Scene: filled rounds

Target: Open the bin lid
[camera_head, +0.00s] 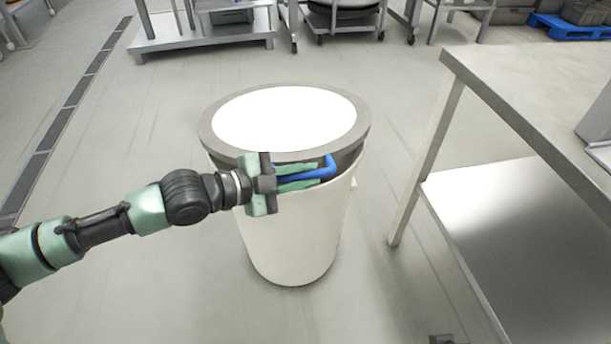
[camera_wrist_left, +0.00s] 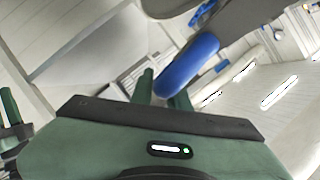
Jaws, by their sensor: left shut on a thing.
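The bin (camera_head: 290,240) is a tall, pale round bin on the floor. Its lid (camera_head: 215,115) has a grey rim and a bright white top. A dark gap shows between the lid's front edge and the bin's rim, so the lid looks a little raised at the front. A blue handle (camera_head: 326,171) sits at the lid's front. My left gripper (camera_head: 298,178) is shut on the handle, reaching in from the left. In the left wrist view the blue handle (camera_wrist_left: 188,66) lies between the green fingers (camera_wrist_left: 163,88), with the grey lid edge above.
A steel table (camera_head: 530,95) with a lower shelf (camera_head: 500,220) stands close at the right. Wheeled steel racks (camera_head: 205,38) stand at the back. A blue pallet (camera_head: 570,27) lies at the far right. The floor left of the bin is clear, with a drain strip (camera_head: 65,115).

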